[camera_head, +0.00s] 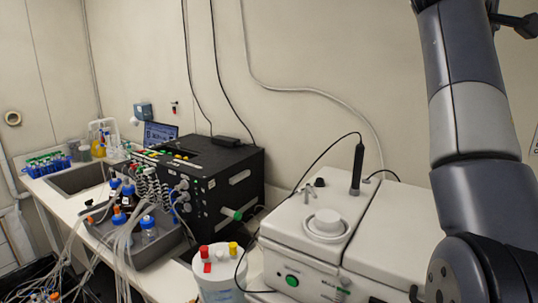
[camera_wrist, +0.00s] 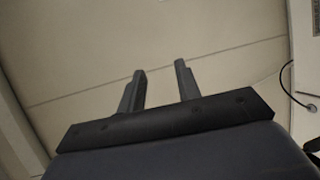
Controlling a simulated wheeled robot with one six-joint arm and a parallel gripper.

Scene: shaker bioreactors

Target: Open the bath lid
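The white bath device (camera_head: 318,235) stands on the bench at the lower right of the head view. Its top is closed, with a round white knob-like piece (camera_head: 326,222) on the left section and a flat white section on the right. A dark probe (camera_head: 357,168) with a black cable stands upright on top. My gripper (camera_wrist: 158,80) shows in the wrist view with its two fingers apart and nothing between them. It faces a plain beige wall. It is outside the head view, where only my arm shows, at the right, hiding part of the device's right side.
A black box unit (camera_head: 205,180) with hoses and blue-capped bottles (camera_head: 148,226) stands left of the bath. A white container with red and yellow caps (camera_head: 219,270) is at its front left. A sink (camera_head: 80,178) and tube racks (camera_head: 47,164) lie further left. Cables hang along the wall.

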